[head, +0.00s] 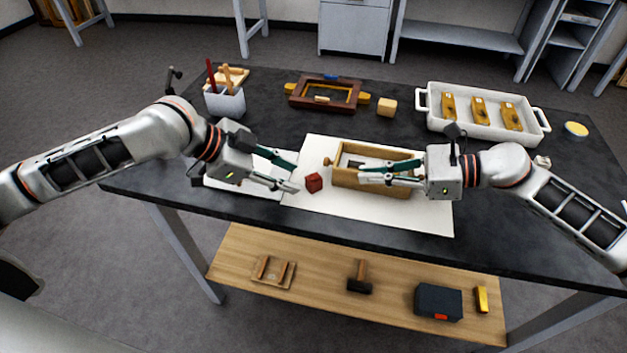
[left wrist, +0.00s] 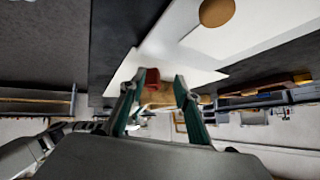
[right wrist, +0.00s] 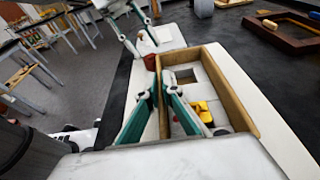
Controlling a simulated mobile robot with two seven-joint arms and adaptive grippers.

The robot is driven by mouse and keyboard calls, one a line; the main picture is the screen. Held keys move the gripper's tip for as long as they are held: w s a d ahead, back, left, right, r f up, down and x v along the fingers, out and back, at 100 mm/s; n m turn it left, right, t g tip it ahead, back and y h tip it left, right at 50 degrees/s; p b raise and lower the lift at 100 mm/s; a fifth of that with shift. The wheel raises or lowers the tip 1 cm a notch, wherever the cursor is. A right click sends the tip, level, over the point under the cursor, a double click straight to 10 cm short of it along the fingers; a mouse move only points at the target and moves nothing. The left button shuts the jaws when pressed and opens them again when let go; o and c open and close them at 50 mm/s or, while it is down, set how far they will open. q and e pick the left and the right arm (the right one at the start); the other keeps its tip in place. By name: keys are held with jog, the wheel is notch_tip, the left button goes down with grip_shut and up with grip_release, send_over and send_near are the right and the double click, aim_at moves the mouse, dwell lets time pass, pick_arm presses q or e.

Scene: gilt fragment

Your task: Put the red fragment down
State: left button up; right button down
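The red fragment (head: 314,182) is a small dark red block on the white sheet (head: 320,150), left of the wooden box (head: 372,187). My left gripper (head: 299,177) is open, its fingertips just left of the fragment and apparently clear of it. In the left wrist view the fragment (left wrist: 152,78) shows beyond and between the spread fingertips (left wrist: 156,82). In the right wrist view the fragment (right wrist: 150,62) lies beyond the right fingertips (right wrist: 160,80), outside the box.
A white tray (head: 432,122) with several yellow pieces stands at the back right. A dark wooden frame (head: 296,95), a small wooden block (head: 387,107) and a cup of tools (head: 225,103) stand at the back. The front strip of the black table (head: 300,222) is clear.

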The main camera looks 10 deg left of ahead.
aim_at(313, 174)
pick_arm(q)
jog(key=shift+w+d+r+m+g+y, duration=0.35)
jog(key=shift+d+r+m+g, duration=0.25)
jog(key=shift+m, duration=0.5)
jog(key=shift+d+r+m+g+y, duration=0.15)
jog(key=shift+d+r+m+g, duration=0.1)
jog(key=shift+m+g, duration=0.25)
jog(key=shift+d+r+m+g+y, duration=0.15)
jog(key=shift+r+m+g, duration=0.15)
jog(key=shift+m, duration=0.4)
jog(key=w+d+r+m+g+y, duration=0.1)
jog(key=d+r+m+g+y, duration=0.15)
jog(key=r+m+y, duration=0.45)
jog(key=shift+m+h, duration=0.35)
jog(key=shift+m, duration=0.25)
jog(key=f, duration=1)
jog(key=shift+w+d+f, duration=0.2)
jog(key=shift+d+f, duration=0.1)
jog(key=shift+d, duration=0.1)
jog(key=c, duration=0.8)
notch_tip(313, 174, up, 10)
jog(key=shift+r, duration=0.1)
